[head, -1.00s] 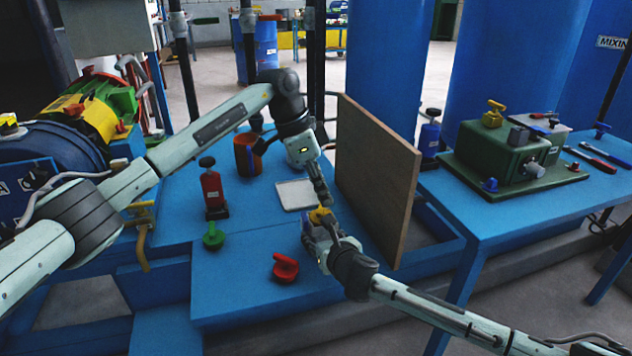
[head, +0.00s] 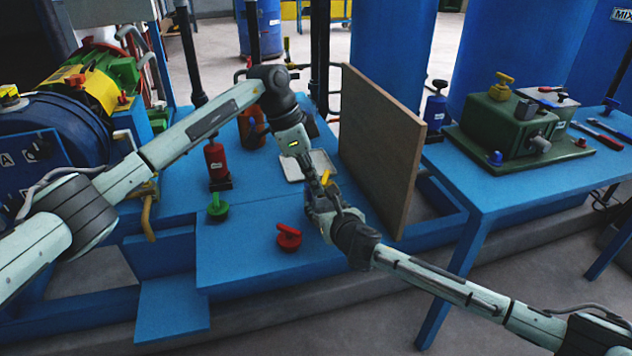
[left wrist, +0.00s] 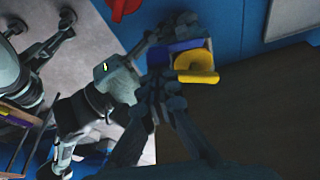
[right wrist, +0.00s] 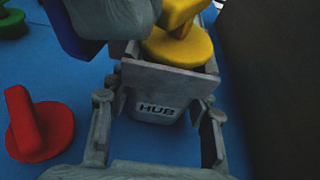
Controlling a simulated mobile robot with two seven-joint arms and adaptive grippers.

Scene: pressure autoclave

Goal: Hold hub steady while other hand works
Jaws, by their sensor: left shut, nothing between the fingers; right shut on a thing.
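The hub (right wrist: 157,108) is a grey block marked HUB, with a yellow handle (right wrist: 180,45) on top. My right gripper (right wrist: 155,120) is shut on the hub, with its fingers along both sides; in the head view this gripper (head: 325,208) is above the blue bench. My left gripper (head: 316,178) is shut and empty, close by the yellow handle. In the left wrist view its fingers (left wrist: 168,88) are beside the yellow handle (left wrist: 195,66) and a dark blue part (left wrist: 176,48). I cannot tell whether they touch.
A brown board (head: 381,150) stands upright just right of the grippers. A red knob (head: 288,237), a green knob (head: 217,207), a red bottle-like item (head: 216,163) and a pale tray (head: 318,161) are on the blue bench (head: 240,260). The bench front is mostly clear.

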